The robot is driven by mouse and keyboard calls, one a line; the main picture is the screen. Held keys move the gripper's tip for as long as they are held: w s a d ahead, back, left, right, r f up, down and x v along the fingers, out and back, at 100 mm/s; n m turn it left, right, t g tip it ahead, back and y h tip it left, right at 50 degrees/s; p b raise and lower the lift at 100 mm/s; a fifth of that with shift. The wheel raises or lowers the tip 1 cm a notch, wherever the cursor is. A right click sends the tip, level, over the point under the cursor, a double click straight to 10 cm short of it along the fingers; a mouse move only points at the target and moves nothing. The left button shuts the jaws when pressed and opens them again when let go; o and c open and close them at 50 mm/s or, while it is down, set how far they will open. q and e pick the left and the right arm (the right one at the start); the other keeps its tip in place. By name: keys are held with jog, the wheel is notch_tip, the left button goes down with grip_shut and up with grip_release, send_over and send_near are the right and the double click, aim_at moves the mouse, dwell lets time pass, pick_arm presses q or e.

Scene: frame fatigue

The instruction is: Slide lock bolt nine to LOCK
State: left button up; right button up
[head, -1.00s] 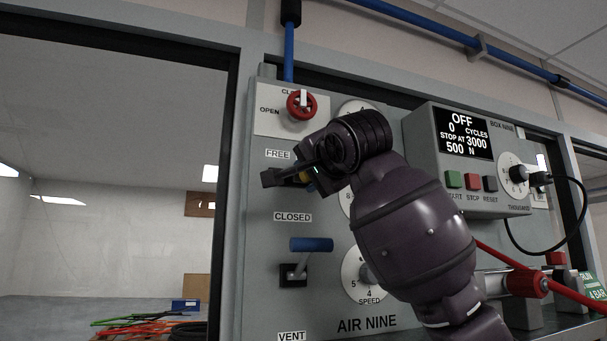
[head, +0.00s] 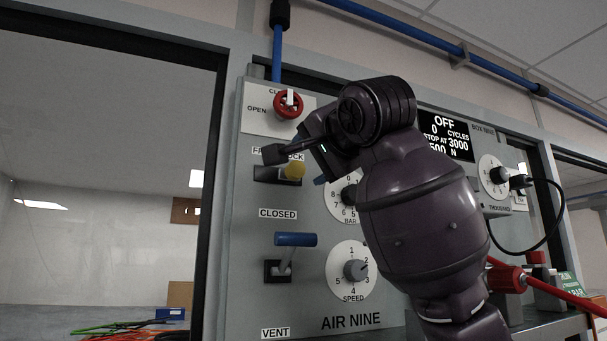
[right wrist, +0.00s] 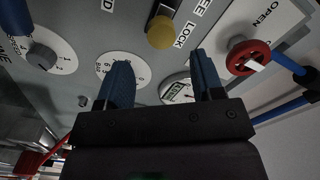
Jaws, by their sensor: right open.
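The lock bolt is a yellow round knob (head: 295,170) on a dark bar, on the grey AIR NINE panel (head: 240,230). It sits below the FREE and LOCK labels, toward the right, under LOCK. My right gripper (head: 297,165) is in front of it, partly covering the labels. In the right wrist view the gripper (right wrist: 160,68) is open with nothing between its blue-padded fingers. The knob (right wrist: 161,33) shows beyond the fingertips, beside the LOCK label (right wrist: 185,35), and appears clear of both fingers. My left gripper is not in view.
A red valve knob (head: 288,104) is above the bolt. A blue-handled lever (head: 296,240) is below, with a speed dial (head: 356,270) beside it. My right arm partly hides the pressure dial and the control box (head: 490,150).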

jog(key=v, duration=0.3)
jog(key=shift+s+d+b, duration=0.15)
jog(key=shift+s+b, duration=0.15)
jog(key=shift+b, duration=0.05)
